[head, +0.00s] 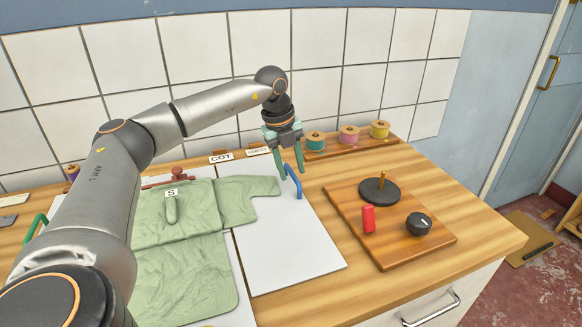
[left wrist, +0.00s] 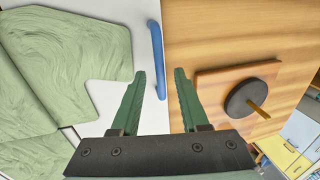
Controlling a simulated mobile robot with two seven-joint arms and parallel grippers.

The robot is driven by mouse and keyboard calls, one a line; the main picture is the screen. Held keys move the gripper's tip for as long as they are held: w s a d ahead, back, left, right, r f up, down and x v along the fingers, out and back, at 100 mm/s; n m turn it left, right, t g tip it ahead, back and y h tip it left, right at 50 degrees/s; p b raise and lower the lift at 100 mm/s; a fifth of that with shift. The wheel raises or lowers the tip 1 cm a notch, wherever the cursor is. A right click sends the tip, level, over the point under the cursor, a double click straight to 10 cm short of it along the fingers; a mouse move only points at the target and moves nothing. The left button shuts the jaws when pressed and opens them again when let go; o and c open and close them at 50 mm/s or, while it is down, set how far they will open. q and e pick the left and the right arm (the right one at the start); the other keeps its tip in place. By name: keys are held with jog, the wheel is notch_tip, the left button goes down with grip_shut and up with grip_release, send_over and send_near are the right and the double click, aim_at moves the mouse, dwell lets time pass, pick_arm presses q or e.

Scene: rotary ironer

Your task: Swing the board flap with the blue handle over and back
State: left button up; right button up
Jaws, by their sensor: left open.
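The white board flap (head: 290,245) lies flat on the wooden counter, with part of a green garment (head: 247,200) on it. Its blue handle (head: 293,182) stands at the flap's right edge, towards the back. My left gripper (head: 290,174) is over the handle, fingers pointing down, open and empty. My right gripper is not in view.
A wooden board (head: 402,255) with a black disc (head: 379,191), a red block (head: 368,219) and a black knob (head: 418,223) lies right of the flap. Thread spools (head: 348,135) stand along the tiled wall. A green handle (head: 36,228) is at far left.

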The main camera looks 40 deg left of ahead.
pick_arm(q)
jog(key=shift+c, duration=0.3)
grip_shut()
dwell(1.1)
